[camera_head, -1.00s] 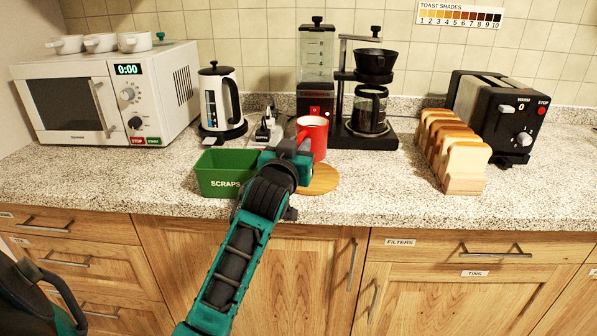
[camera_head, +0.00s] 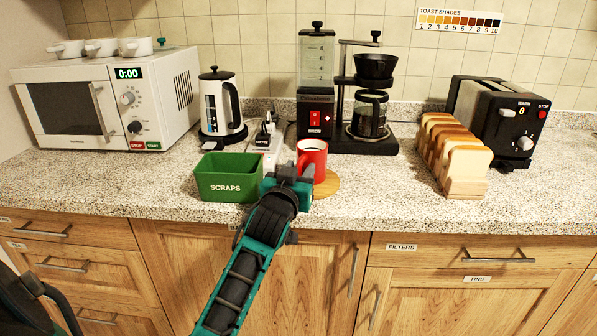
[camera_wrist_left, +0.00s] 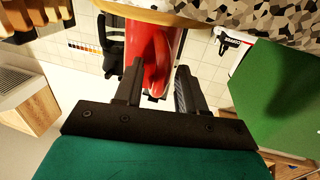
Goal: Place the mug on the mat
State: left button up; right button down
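The red mug (camera_head: 312,158) stands upright on the round wooden mat (camera_head: 331,184), towards the mat's left side. My left gripper (camera_head: 290,177) is at the near left side of the mug in the head view. In the left wrist view, which is turned upside down, the mug (camera_wrist_left: 181,38) meets the mat's edge (camera_wrist_left: 165,17). The mug's handle (camera_wrist_left: 158,62) lies between the fingertips of my left gripper (camera_wrist_left: 158,78). The fingers are apart, with a gap showing beside the handle. My right gripper is not in view.
A green scraps bin (camera_head: 228,178) stands just left of the gripper. A coffee maker (camera_head: 367,100) and a grinder (camera_head: 316,85) stand behind the mug. A toast rack (camera_head: 463,185) and a toaster (camera_head: 500,115) are to the right. The counter between mat and rack is clear.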

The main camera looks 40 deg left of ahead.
pick_arm(q)
jog(key=shift+o, duration=0.3)
jog(key=shift+r, duration=0.2)
jog(key=shift+s+d+f, duration=0.1)
jog(key=shift+s+d, duration=0.05)
jog(key=shift+s, duration=0.15)
jog(key=v, duration=1.1)
jog(key=s+d+f+m+g+h, duration=0.2)
jog(key=s+d+f, duration=0.2)
jog(key=f, duration=0.5)
jog(key=s+d+f+m+g+h, duration=0.2)
jog(key=d+f, duration=0.4)
jog(key=f, duration=0.3)
jog(key=s+d+f+m+g+h, duration=0.2)
jog(key=s+d+f+h, duration=0.2)
jog(key=f, duration=0.5)
jog(key=s+d, duration=0.2)
jog(key=s, duration=0.1)
jog(key=shift+m, duration=0.3)
jog(key=shift+s, duration=0.1)
